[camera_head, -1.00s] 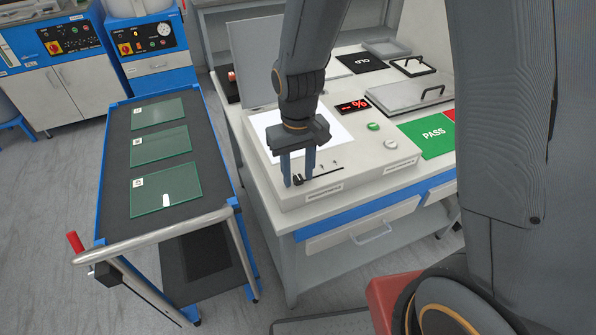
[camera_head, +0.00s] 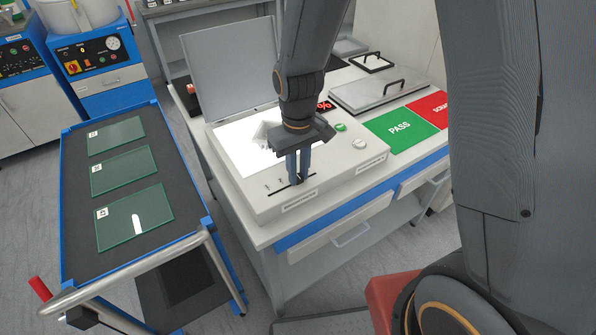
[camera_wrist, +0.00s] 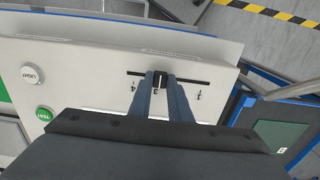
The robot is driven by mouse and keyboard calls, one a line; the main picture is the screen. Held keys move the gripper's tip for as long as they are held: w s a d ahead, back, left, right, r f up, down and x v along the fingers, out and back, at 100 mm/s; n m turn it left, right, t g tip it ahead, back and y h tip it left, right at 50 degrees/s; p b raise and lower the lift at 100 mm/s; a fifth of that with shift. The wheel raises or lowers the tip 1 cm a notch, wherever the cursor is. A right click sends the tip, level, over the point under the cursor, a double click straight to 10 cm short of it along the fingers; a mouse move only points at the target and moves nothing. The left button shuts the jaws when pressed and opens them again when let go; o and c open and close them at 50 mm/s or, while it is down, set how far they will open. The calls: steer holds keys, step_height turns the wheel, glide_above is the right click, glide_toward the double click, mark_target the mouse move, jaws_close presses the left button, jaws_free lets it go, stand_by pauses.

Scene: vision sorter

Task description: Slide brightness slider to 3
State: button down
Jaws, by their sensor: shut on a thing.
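The brightness slider is a dark slot (camera_head: 277,189) in the front top of the pale light box (camera_head: 245,203). In the wrist view its slot (camera_wrist: 194,80) runs left to right, with a small dark knob (camera_wrist: 160,77) left of its middle. My gripper (camera_head: 298,181) points down at the slot, right of its middle in the head view. In the wrist view my gripper (camera_wrist: 160,80) has its two fingers shut on the knob, one on each side. A mark that reads as 3 (camera_wrist: 155,90) shows between the fingers. Another mark by the slot may be hidden by a finger.
Two round buttons, green (camera_wrist: 44,114) and white (camera_wrist: 35,73), sit on the light box. The raised lid (camera_head: 228,70) stands behind the lit panel (camera_head: 235,150). A trolley (camera_head: 75,250) with glass plates (camera_head: 133,218) is at left. PASS (camera_head: 400,130) and red areas lie right.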

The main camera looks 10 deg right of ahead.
mark_target(299, 176)
steer(key=shift+w+d, duration=0.15)
steer(key=c, duration=1.6)
jaws_free()
steer(key=shift+c, duration=0.2)
steer(key=shift+r, duration=0.15)
steer(key=shift+r+b, duration=0.7)
steer(key=shift+r, duration=3.1)
steer(key=s+d+m+t, duration=0.1)
steer(key=s+d+m, duration=0.4)
steer(key=s+d, duration=0.3)
steer(key=d, duration=0.4)
steer(key=shift+s+d+r, duration=0.15)
steer(key=shift+s+r, duration=0.05)
steer(key=shift+r, duration=0.1)
